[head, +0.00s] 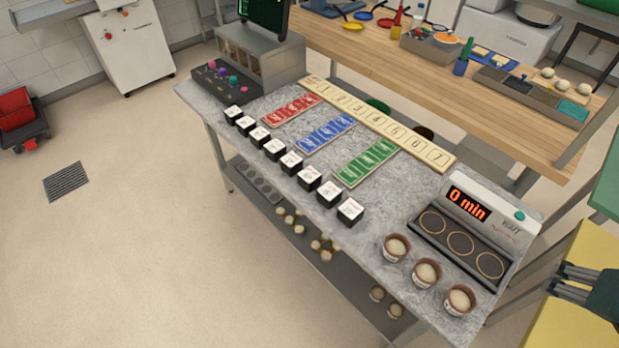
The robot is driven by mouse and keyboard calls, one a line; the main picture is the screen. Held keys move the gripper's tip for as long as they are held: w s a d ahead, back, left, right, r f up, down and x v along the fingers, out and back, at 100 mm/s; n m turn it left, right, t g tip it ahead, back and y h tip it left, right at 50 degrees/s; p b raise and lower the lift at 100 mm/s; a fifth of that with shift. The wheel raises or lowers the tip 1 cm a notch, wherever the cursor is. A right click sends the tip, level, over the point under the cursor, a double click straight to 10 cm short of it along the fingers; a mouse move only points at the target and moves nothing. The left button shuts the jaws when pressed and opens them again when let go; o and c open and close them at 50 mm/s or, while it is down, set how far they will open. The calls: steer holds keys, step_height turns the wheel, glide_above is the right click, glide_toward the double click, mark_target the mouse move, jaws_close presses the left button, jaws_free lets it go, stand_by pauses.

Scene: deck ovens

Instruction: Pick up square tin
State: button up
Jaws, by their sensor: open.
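A row of several small square tins, black-sided with white tops, runs diagonally along the front edge of the grey marble counter (385,222). The farthest tin (233,114) is at the upper left and the nearest tin (350,211) at the lower right.
Red (291,108), blue (326,132) and green (368,162) cards and a numbered strip (380,122) lie behind the tins. A timer unit (480,226) reads "0 min"; three round brown cups (427,274) stand before it. A yellow surface (570,325) lies below my gripper.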

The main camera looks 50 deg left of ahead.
steer(key=w+a+n+g+y+p, duration=0.1)
steer(key=w+a+n+g+p, duration=0.25)
steer(key=a, duration=1.35)
steer(key=w+a+n+g+p, duration=0.15)
steer(key=w+a+n, duration=0.4)
steer(key=a, duration=1.25)
steer(key=n+g+h+p, duration=0.1)
steer(key=n+h+p, duration=0.1)
steer(key=n+p, duration=0.4)
glide_above(309, 174)
steer(key=b, duration=0.1)
steer(key=shift+n, duration=0.5)
steer(key=f, duration=1.3)
steer(key=shift+w+d+f, duration=0.15)
steer(key=shift+d+f, duration=0.05)
steer(key=shift+d, duration=0.1)
steer(key=shift+s+a+f, duration=0.2)
steer(key=shift+a, duration=0.05)
steer(key=shift+f, duration=0.1)
steer(key=shift+f, duration=1.2)
steer(key=shift+f, duration=0.1)
